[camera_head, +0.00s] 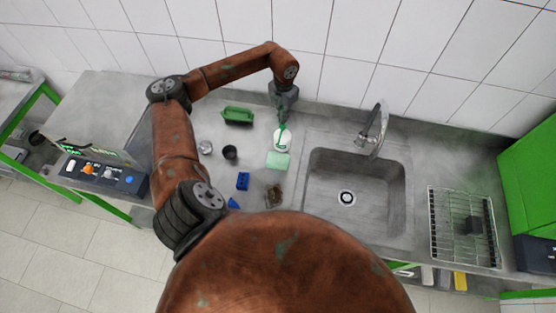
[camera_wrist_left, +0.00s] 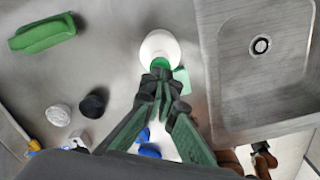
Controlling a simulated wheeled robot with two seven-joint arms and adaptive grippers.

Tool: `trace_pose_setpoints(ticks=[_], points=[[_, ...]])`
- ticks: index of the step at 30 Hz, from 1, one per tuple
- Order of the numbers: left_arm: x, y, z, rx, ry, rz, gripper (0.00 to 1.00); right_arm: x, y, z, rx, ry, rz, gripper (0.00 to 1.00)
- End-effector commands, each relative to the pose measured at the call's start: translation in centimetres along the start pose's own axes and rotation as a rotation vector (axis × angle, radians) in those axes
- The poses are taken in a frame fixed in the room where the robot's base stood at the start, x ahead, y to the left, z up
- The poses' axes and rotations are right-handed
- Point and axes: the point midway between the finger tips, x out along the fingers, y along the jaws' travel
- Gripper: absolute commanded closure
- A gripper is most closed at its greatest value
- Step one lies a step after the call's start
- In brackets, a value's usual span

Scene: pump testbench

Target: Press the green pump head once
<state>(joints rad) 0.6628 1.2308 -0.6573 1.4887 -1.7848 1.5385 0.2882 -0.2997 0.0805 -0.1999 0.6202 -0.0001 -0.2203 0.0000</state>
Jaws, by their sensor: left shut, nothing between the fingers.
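The pump bottle (camera_head: 281,144) is white with a green pump head (camera_head: 282,130). It stands upright on the steel counter, left of the sink. In the left wrist view the white bottle (camera_wrist_left: 160,44) shows at top centre with its green head (camera_wrist_left: 160,62) partly hidden by my fingertips. My left gripper (camera_head: 283,115) points down over the pump head, fingers shut with nothing between them. The shut fingertips also show in the left wrist view (camera_wrist_left: 159,74), right at the head. I cannot tell whether they touch it. My right gripper is in neither view.
A pale green sponge (camera_head: 278,161) lies just in front of the bottle. A green object (camera_head: 238,115), a dark cup (camera_head: 230,152), a light cup (camera_head: 205,147) and a blue item (camera_head: 242,181) stand to the left. The sink (camera_head: 330,205) and faucet (camera_head: 372,130) are to the right.

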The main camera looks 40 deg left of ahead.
Motion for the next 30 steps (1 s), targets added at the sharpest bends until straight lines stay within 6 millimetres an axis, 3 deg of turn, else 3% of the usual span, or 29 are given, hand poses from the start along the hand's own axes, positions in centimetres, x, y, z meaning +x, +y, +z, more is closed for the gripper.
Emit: trace_pose_setpoints(ticks=[14, 30], points=[[-0.1, 0.0, 0.0, 0.000, -0.001, 0.000, 1.00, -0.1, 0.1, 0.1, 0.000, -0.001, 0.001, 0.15], [-4.9, 0.0, 0.1, 0.001, -0.002, 0.001, 1.00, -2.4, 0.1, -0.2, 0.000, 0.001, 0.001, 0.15]])
